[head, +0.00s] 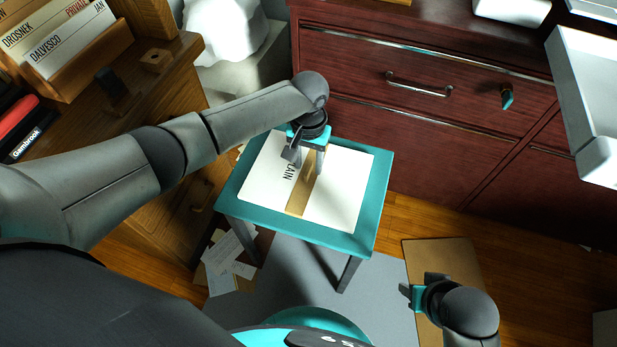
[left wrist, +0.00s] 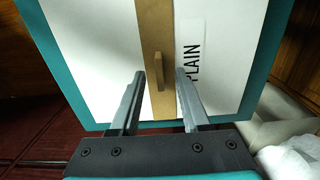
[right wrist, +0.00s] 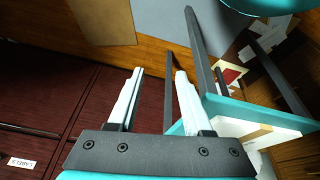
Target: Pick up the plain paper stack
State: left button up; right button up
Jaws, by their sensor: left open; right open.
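The plain paper stack (head: 341,190) is a white stack with a tan band (head: 299,198) across it and a label reading PLAIN. It lies on a small teal table (head: 374,200). My left gripper (head: 307,168) is over the stack, fingers pointing down. In the left wrist view its open fingers (left wrist: 160,98) are on either side of a raised tan handle (left wrist: 158,72) on the band; I cannot tell how far above the stack they are. My right gripper (right wrist: 155,95) is open and empty, low and to the right of the table.
A dark red cabinet (head: 430,110) with metal handles stands behind the table. A wooden desk (head: 150,90) with file folders is at the left. Loose papers (head: 228,262) lie on the floor beside the table. A brown board (head: 440,255) lies on the floor at right.

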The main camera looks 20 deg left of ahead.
pick_arm(q)
jog(key=shift+f, duration=0.35)
grip_shut()
dwell(1.3)
